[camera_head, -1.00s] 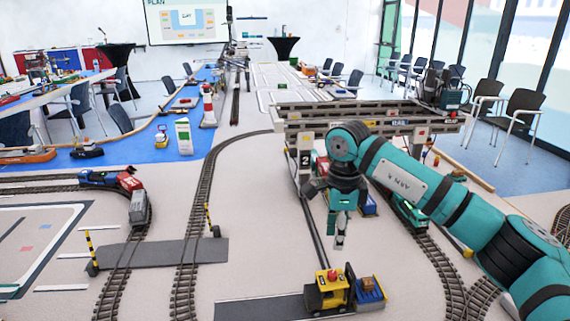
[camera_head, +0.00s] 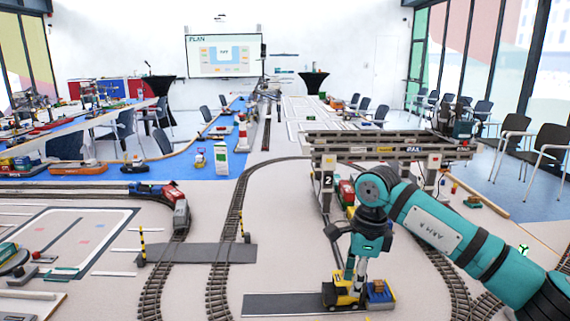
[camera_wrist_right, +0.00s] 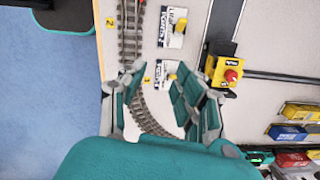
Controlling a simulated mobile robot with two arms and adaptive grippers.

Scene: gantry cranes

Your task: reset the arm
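My right gripper (camera_head: 357,262) hangs downward in the head view, at the end of my teal right arm. In that picture its fingertips overlap the yellow toy forklift (camera_head: 345,291); I cannot tell whether they touch it. In the right wrist view the two fingers of this gripper (camera_wrist_right: 160,88) are spread apart with nothing between them. Curved track shows below the gap. My left gripper is in neither view.
The gantry crane (camera_head: 390,150) stands behind the gripper, its leg marked 2. A blue block (camera_head: 380,293) is beside the forklift. Track runs left of it, with a small train (camera_head: 160,190). In the wrist view, a yellow block with a red knob (camera_wrist_right: 230,76) lies right of the fingers.

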